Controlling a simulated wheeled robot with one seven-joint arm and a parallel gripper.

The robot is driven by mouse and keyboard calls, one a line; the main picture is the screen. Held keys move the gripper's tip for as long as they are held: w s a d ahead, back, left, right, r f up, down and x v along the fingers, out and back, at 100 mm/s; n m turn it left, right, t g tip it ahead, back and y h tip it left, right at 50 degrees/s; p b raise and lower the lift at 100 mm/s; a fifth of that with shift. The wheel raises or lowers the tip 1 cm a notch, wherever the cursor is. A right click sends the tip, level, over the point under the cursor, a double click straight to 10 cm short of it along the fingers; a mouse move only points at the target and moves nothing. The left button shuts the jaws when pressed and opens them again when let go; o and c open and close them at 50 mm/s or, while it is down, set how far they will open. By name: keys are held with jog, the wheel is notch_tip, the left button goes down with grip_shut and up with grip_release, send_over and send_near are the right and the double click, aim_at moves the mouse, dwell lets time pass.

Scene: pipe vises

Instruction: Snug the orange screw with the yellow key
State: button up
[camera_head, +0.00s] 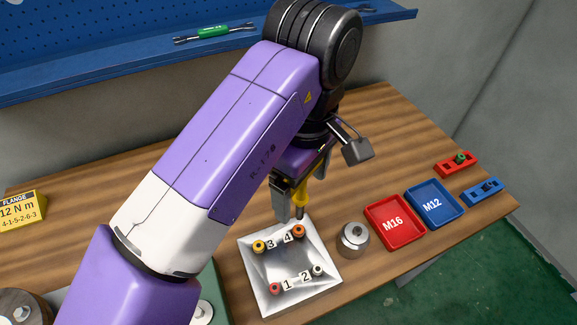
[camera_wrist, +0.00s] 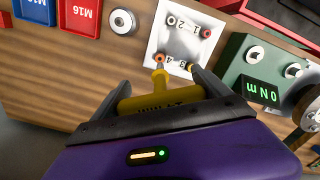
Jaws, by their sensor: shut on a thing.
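The orange screw (camera_head: 299,231) sits at the corner of a silver square plate (camera_head: 268,287), beside label 4. It also shows in the wrist view (camera_wrist: 160,58). My gripper (camera_head: 300,195) is above that corner, shut on the yellow key (camera_head: 301,192). In the wrist view the key's yellow body (camera_wrist: 158,97) lies between the two fingers. In the head view its dark tip points down close over the orange screw. I cannot tell whether tip and screw touch. A yellow screw (camera_head: 258,246), a red screw (camera_head: 275,288) and a white screw (camera_head: 317,270) sit at the other corners.
A round metal part (camera_head: 354,239) stands just right of the plate. Beyond it are a red M16 tray (camera_head: 394,244) and a blue M12 tray (camera_head: 457,220). A green box with a display (camera_wrist: 262,93) stands near the plate. A green-handled tool (camera_head: 214,31) lies on the blue shelf.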

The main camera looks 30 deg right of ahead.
jog(key=shift+w, duration=0.1)
jog(key=shift+r+p, duration=0.25)
jog(key=shift+p, duration=0.45)
jog(key=shift+f+b, duration=1.4)
jog(key=shift+f, duration=1.1)
jog(key=shift+f, duration=0.2)
jog(key=shift+f, duration=0.2)
jog(key=shift+f, duration=0.3)
jog(key=shift+s+f, duration=0.2)
jog(key=shift+f, duration=0.1)
dwell(0.8)
